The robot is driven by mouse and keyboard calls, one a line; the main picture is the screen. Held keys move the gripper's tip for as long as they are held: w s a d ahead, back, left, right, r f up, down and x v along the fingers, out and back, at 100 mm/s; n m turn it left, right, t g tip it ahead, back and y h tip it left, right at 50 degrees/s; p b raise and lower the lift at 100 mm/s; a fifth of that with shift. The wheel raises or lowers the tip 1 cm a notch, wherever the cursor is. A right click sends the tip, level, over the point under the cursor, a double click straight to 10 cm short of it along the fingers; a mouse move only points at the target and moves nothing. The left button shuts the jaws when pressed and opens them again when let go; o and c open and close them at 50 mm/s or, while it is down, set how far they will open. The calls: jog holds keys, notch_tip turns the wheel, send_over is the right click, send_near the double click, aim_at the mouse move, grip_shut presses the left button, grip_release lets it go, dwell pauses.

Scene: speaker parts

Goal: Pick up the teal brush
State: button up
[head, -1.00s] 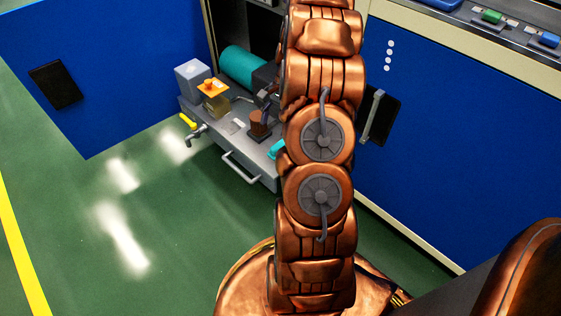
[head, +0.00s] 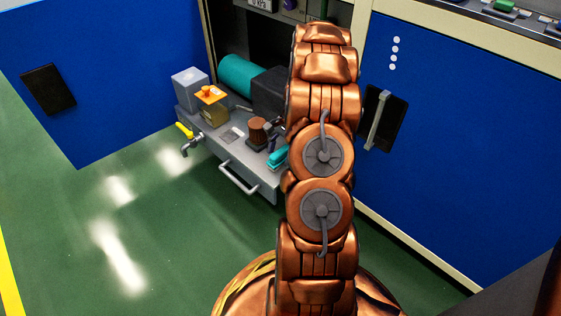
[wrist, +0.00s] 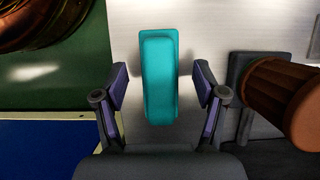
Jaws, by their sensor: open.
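The teal brush (wrist: 160,75) shows in the wrist view as a long rounded block lying on a grey metal surface. My gripper (wrist: 161,82) is open, with one finger on each side of the brush and a visible gap on both sides. I cannot tell how far above the surface the fingertips are. In the head view the teal brush (head: 278,157) lies at the right end of the grey drawer (head: 255,178), partly behind my arm. My gripper is hidden behind the arm in the head view.
A brown ribbed knob-like part (head: 257,131) stands on the drawer left of the brush; it is close on the right in the wrist view (wrist: 282,95). A yellow block (head: 211,107), a grey box (head: 190,88), a teal cylinder (head: 241,74) and a yellow-handled tap (head: 186,132) are further left.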

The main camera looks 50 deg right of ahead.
jog(key=shift+x, duration=1)
jog(key=shift+r, duration=0.1)
jog(key=shift+c, duration=0.4)
jog(key=c, duration=1.2)
